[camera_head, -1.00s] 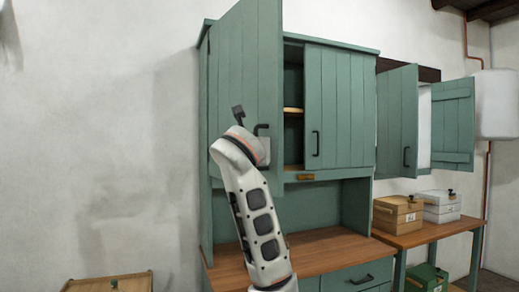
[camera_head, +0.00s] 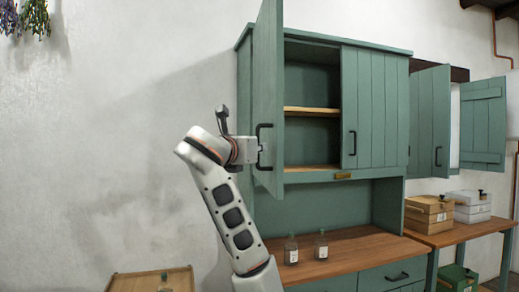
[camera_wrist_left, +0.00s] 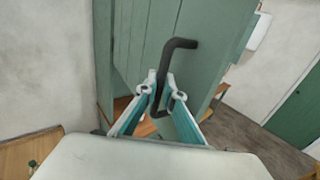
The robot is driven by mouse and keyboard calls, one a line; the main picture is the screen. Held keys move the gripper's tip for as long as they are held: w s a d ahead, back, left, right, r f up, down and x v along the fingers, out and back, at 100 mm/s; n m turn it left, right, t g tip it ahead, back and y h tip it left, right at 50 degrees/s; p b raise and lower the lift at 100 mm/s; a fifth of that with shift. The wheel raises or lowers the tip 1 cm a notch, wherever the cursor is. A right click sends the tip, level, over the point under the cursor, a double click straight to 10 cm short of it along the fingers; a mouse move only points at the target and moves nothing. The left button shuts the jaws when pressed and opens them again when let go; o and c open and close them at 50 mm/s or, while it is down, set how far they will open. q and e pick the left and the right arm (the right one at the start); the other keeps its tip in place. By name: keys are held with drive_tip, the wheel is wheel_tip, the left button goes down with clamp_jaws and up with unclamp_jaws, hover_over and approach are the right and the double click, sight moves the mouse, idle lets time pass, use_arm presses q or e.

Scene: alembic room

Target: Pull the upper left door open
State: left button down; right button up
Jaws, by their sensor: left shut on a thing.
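The upper left door (camera_head: 267,92) of the green cabinet stands wide open, swung out toward me, and the shelves behind it show. Its black handle (camera_head: 264,146) is on the door's free edge. My left gripper (camera_head: 259,149) is at that handle. In the left wrist view the fingers of my left gripper (camera_wrist_left: 161,90) are closed around the lower part of the bent black handle (camera_wrist_left: 170,62), with the green door panel (camera_wrist_left: 150,35) behind it. My right gripper is in neither view.
The upper right door (camera_head: 372,110) is shut. Two small bottles (camera_head: 291,250) stand on the wooden counter (camera_head: 350,250). Open green shutters (camera_head: 429,120) and a side table with boxes (camera_head: 428,214) are at the right. A wooden box (camera_head: 150,281) is at the lower left.

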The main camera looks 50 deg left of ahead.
use_arm(q)
drive_tip(key=shift+s+a+h, duration=0.3)
drive_tip(key=shift+s+a, duration=0.1)
drive_tip(key=c, duration=2.2)
unclamp_jaws()
drive_tip(key=shift+v, duration=6)
drive_tip(key=shift+f, duration=0.15)
